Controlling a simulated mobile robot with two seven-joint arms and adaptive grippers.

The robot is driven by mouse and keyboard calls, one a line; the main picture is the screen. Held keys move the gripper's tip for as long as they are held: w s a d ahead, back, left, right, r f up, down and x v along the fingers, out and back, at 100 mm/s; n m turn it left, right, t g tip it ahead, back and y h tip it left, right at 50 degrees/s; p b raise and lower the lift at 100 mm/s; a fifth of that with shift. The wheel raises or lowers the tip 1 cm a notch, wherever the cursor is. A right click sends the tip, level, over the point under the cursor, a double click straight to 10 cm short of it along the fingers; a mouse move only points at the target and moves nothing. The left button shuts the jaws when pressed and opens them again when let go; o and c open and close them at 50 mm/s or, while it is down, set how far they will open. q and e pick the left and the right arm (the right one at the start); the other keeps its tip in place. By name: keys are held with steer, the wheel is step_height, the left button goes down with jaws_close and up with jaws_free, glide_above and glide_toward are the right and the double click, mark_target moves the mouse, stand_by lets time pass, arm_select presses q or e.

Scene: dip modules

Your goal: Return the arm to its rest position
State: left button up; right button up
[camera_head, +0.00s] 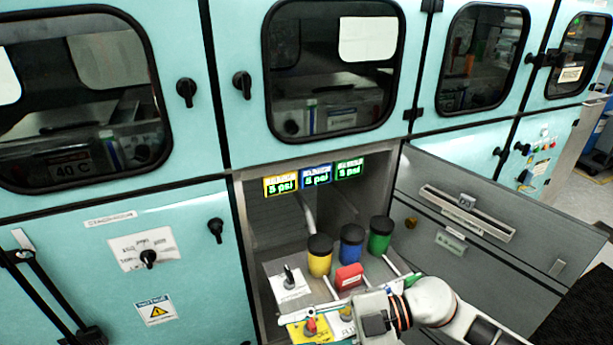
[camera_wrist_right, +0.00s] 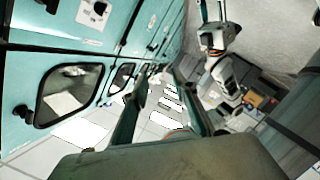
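My right arm comes in from the right in the head view, its white forearm ringed in orange. My right gripper (camera_head: 368,322) is low over the front of the open bay and points left. In the right wrist view its long fingers (camera_wrist_right: 163,90) are apart with nothing between them. At the head view's lower left are the dark bars of my left gripper (camera_head: 48,300), apart and empty. A white arm with a similar gripper (camera_wrist_right: 213,28), apparently my left, shows in the right wrist view. Yellow (camera_head: 320,262), blue (camera_head: 351,248) and green (camera_head: 380,238) black-lidded modules stand upright in the bay.
A red block (camera_head: 349,277), a switch plate (camera_head: 289,284) and a yellow panel with a red knob (camera_head: 311,328) sit close to my right gripper. A grey door (camera_head: 490,235) hangs open to the right.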

steer(key=w+d+r+m+t+y, duration=0.1)
steer(key=w+r+m+t+y, duration=0.3)
steer(key=m+t, duration=0.5)
steer(key=w+d+f+m+t+h, duration=0.4)
steer(key=d+f+m+t+h, duration=0.5)
steer(key=d+h, duration=0.1)
steer(key=s+d+f+m+g+h, duration=0.2)
steer(key=s+d+f, duration=0.3)
steer(key=f, duration=0.5)
steer(key=s+d+f+m+g+h, duration=0.3)
steer(key=s+d+f+h, duration=0.2)
steer(key=f, duration=0.5)
steer(key=shift+s+d, duration=0.65)
steer(key=shift+s, duration=0.45)
